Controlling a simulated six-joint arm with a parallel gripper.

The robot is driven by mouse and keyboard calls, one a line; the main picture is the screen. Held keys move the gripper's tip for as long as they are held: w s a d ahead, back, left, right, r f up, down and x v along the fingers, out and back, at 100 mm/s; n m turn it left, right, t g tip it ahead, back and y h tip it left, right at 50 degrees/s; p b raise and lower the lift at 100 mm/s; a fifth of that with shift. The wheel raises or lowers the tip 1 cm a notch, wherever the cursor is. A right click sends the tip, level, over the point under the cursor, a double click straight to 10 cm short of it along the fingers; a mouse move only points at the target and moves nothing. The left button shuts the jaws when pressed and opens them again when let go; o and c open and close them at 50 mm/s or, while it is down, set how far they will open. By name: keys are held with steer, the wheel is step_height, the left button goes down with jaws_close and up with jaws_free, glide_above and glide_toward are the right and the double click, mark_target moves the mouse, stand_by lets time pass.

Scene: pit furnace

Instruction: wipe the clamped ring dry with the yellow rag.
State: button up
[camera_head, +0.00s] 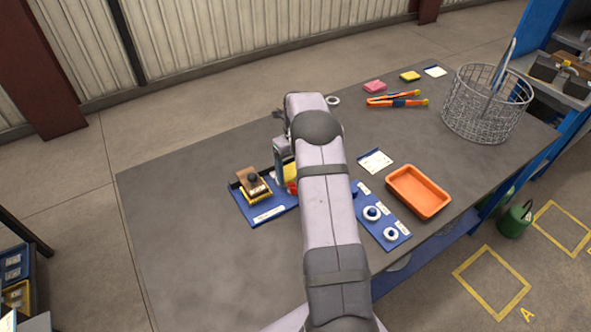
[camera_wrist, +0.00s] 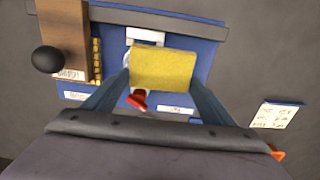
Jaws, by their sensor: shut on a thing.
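My gripper (camera_wrist: 165,76) is shut on the yellow rag (camera_wrist: 166,69), a flat yellow piece held between its two fingers over the blue board. In the head view the rag (camera_head: 290,172) shows only in part beside my arm. The clamped ring (camera_wrist: 127,60) shows only as a pale sliver at the rag's left edge; the rag hides the rest. A red clamp handle (camera_wrist: 138,99) sticks out below the rag. I cannot tell whether the rag touches the ring.
A wooden block with a black knob (camera_wrist: 47,59) stands at the board's left. Right of my arm are a blue board with rings (camera_head: 382,218), a white card (camera_head: 375,161) and an orange tray (camera_head: 419,191). A wire basket (camera_head: 487,105), orange tongs (camera_head: 396,100) and small pads lie farther back.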

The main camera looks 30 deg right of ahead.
steer(key=shift+s+d+f, duration=0.1)
steer(key=shift+d+f, duration=0.05)
steer(key=shift+d, duration=0.8)
steer(key=shift+a, duration=0.25)
steer(key=shift+a, duration=0.85)
steer(key=shift+d, duration=0.2)
steer(key=shift+d, duration=0.85)
